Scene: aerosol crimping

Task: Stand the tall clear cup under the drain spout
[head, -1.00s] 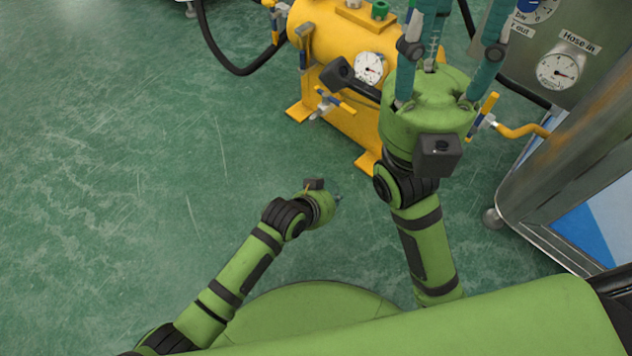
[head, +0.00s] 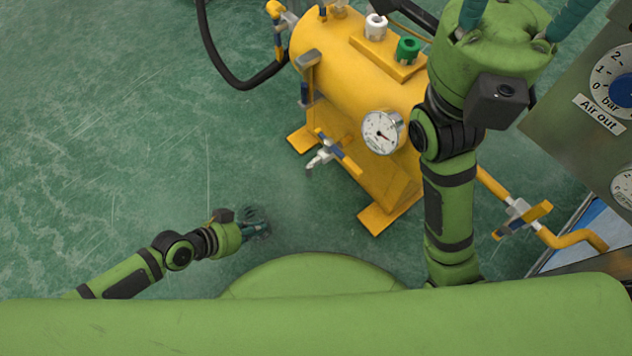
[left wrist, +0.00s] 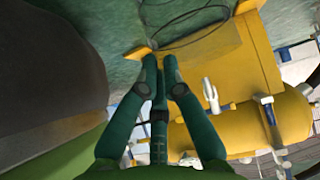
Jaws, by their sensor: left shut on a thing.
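My left gripper (head: 262,228) is low over the floor at the left and is shut on the tall clear cup (head: 252,213). The cup is see-through and hard to make out in the head view. In the left wrist view the cup (left wrist: 190,25) shows as a faint outline beyond the closed fingertips (left wrist: 160,62); its tilt is unclear. The drain spout (head: 316,160) is a small silver outlet with a blue and yellow valve on the yellow tank's near left side. The cup is left of and apart from it. My right gripper (head: 508,20) is at the top, its fingertips cut off.
The yellow tank (head: 345,60) stands on yellow feet and carries a round gauge (head: 381,132). A black hose (head: 232,80) loops behind left. The green floor at left is clear.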

